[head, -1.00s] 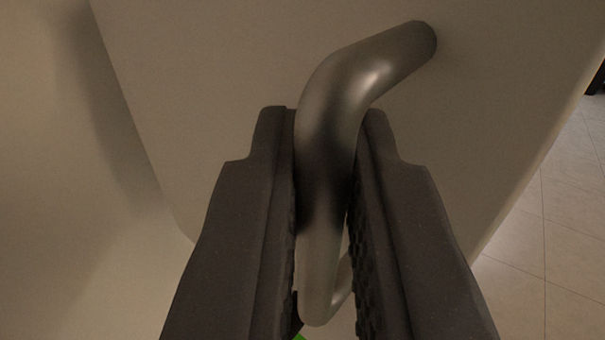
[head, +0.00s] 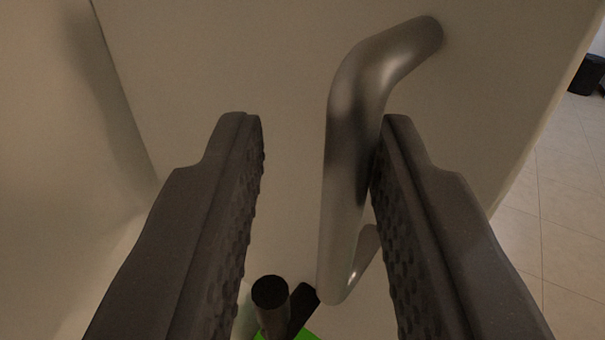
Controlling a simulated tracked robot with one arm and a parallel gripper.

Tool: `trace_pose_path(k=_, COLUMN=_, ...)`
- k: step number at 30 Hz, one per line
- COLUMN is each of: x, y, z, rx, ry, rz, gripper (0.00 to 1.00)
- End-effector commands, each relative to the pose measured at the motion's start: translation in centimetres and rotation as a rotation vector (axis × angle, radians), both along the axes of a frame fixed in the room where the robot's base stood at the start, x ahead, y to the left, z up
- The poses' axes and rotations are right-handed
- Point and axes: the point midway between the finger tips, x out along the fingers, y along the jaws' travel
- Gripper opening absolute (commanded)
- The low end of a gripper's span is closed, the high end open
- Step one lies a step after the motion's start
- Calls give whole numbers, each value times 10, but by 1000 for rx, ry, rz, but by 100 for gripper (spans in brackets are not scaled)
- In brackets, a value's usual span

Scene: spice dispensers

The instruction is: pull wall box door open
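The wall box door (head: 285,60) is a pale beige panel that fills the middle of the head view. A shiny metal bar handle (head: 346,150) stands out from it and runs down the view. My gripper (head: 318,122) is open, with one dark finger on each side of the handle. The right finger is very close to the handle and may touch it; a wide gap lies between the handle and the left finger. The door's hinge and the inside of the box are not clearly visible.
A black-topped object (head: 270,292), a dark piece beside it and a bright green patch (head: 300,335) show low between the fingers. Pale floor tiles (head: 560,190) lie at the right, with a dark object (head: 587,75) at the upper right. A pale wall is at the left.

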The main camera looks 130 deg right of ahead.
Motion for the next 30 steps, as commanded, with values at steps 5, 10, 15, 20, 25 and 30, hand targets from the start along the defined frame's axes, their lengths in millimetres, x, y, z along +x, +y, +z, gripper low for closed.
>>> trace_pose_path(k=5, x=20, y=23, z=-1, rx=-3, ry=-2, rz=5, gripper=27)
trace_pose_path(k=10, x=43, y=51, z=-2, rx=-2, ry=0, rz=5, gripper=27)
trace_pose_path(k=15, x=65, y=78, z=-3, rx=-3, ry=1, rz=3, gripper=27)
trace_pose_path(k=20, x=78, y=93, z=-2, rx=-1, ry=-2, rz=2, gripper=27)
trace_pose_path(k=25, x=84, y=102, z=-3, rx=0, ry=2, rz=2, gripper=27)
trace_pose_path(k=30, x=85, y=104, z=-3, rx=2, ry=2, rz=1, gripper=27)
